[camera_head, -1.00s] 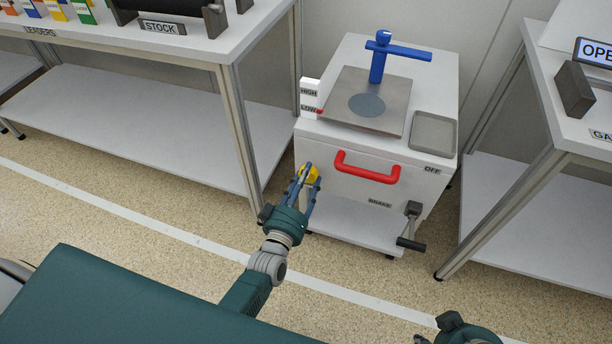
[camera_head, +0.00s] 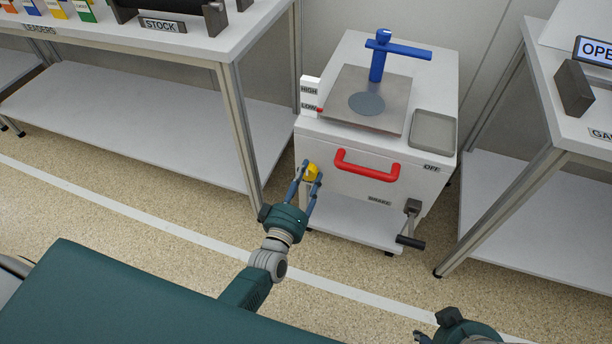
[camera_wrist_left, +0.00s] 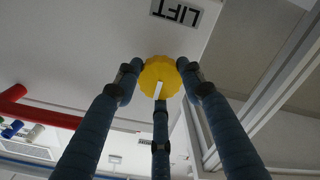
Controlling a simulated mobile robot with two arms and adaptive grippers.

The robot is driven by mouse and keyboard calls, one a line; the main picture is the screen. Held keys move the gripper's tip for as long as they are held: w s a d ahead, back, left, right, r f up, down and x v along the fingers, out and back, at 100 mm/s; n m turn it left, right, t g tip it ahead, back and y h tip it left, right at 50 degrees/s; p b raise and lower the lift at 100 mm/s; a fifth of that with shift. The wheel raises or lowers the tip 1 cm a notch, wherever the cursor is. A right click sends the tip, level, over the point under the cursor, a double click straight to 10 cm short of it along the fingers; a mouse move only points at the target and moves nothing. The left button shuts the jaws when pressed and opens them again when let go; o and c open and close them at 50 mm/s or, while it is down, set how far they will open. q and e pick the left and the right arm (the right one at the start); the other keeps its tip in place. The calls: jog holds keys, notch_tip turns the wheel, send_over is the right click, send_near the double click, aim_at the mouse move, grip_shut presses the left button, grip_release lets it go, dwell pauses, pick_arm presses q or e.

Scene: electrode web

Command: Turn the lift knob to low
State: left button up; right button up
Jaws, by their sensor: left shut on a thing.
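The yellow lift knob (camera_head: 312,172) sits on the front left of the white cart (camera_head: 345,205). In the left wrist view the knob (camera_wrist_left: 160,76) has a white mark pointing toward the lower finger, and a LIFT label (camera_wrist_left: 178,10) is beside it. My left gripper (camera_head: 306,182) has its three blue fingers around the knob, shut on it. The red pointer (camera_head: 320,110) of the HIGH/LOW scale (camera_head: 309,98) is at LOW.
A red handle (camera_head: 367,168) is to the right of the knob. A brake lever (camera_head: 412,225) is lower right on the cart. A blue post with an arm (camera_head: 377,62) stands on its top plate. Tables stand left (camera_head: 245,140) and right (camera_head: 500,215); floor lies between.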

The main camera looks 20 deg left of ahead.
pick_arm(q)
jog(key=o, duration=1.1)
jog(key=shift+s+d+f, duration=0.15)
jog(key=shift+d+f, duration=0.2)
jog(key=shift+f, duration=0.15)
jog(key=shift+o, duration=0.2)
jog(key=shift+r, duration=0.15)
jog(key=shift+a, duration=0.1)
jog(key=shift+r, duration=0.1)
jog(key=s, duration=1.2)
jog(key=shift+a, duration=0.2)
